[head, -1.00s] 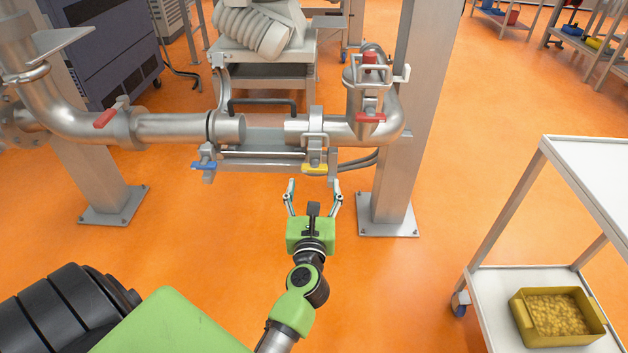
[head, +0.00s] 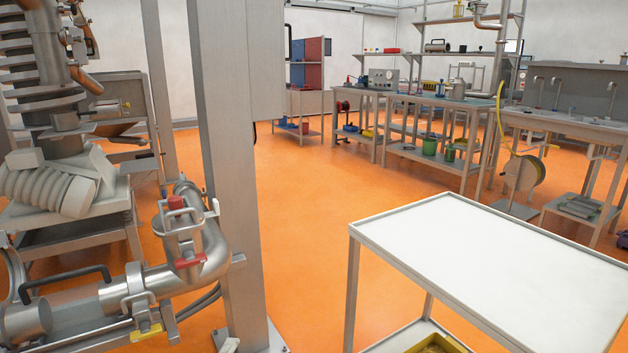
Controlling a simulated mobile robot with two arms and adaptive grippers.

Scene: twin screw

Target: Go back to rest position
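Neither of my grippers can be made out in the head view. A small pale piece (head: 230,345) shows at the bottom edge in front of the post's foot; I cannot tell what it is. The pipe assembly (head: 165,285) is at the lower left, with a red-topped clamp (head: 183,225), a black handle (head: 65,282) and a yellow lever (head: 146,332). Its left part is cut off by the frame edge.
A steel post (head: 232,170) stands just right of the pipe. A white-topped cart (head: 490,260) fills the lower right, with a yellow bin (head: 432,343) on its lower shelf. Workbenches (head: 430,100) line the back. Orange floor (head: 310,220) is clear between post and cart.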

